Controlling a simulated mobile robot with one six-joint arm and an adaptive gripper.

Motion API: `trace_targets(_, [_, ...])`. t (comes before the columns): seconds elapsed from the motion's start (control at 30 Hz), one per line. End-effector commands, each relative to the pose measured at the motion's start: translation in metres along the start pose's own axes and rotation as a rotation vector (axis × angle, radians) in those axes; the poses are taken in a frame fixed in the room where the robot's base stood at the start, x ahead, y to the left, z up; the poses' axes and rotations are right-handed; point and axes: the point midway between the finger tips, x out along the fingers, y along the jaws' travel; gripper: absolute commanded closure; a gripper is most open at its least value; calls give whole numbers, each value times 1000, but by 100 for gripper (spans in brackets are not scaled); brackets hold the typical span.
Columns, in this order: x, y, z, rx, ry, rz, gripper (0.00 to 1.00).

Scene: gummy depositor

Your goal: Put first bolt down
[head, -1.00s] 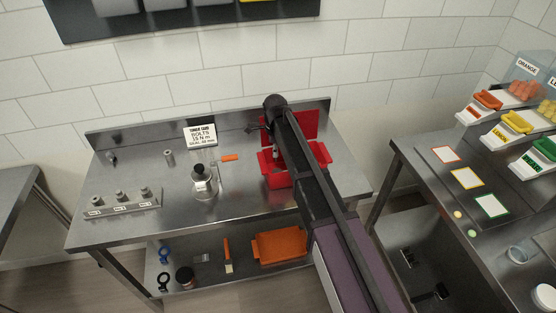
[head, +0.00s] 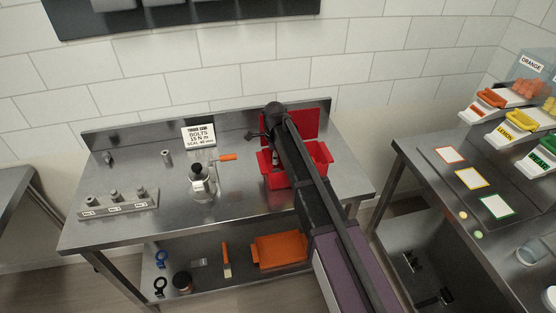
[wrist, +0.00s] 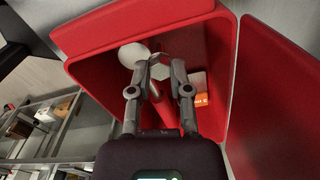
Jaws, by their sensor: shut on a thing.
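The bolt (wrist: 160,69), with a pale grey hexagonal head, sits between my fingertips in the wrist view. My gripper (wrist: 159,76) is shut on it, inside or just over the open red box (wrist: 222,70). In the head view the red box (head: 325,158) stands at the right of the steel bench with its red lid (head: 303,124) raised behind. My arm covers much of the box there, and the bolt cannot be made out. Whether the bolt touches the box floor cannot be told.
Inside the box are a white round piece (wrist: 132,53), a red rod (wrist: 187,115) and an orange-and-white item (wrist: 200,96). A holder (head: 118,207) with several metal parts is further left.

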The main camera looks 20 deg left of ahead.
Motion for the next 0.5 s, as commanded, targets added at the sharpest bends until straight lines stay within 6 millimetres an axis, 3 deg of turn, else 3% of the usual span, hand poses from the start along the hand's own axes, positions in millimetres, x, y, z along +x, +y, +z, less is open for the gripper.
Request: trace_targets(0.5, [7,0,0,0,0,0,100])
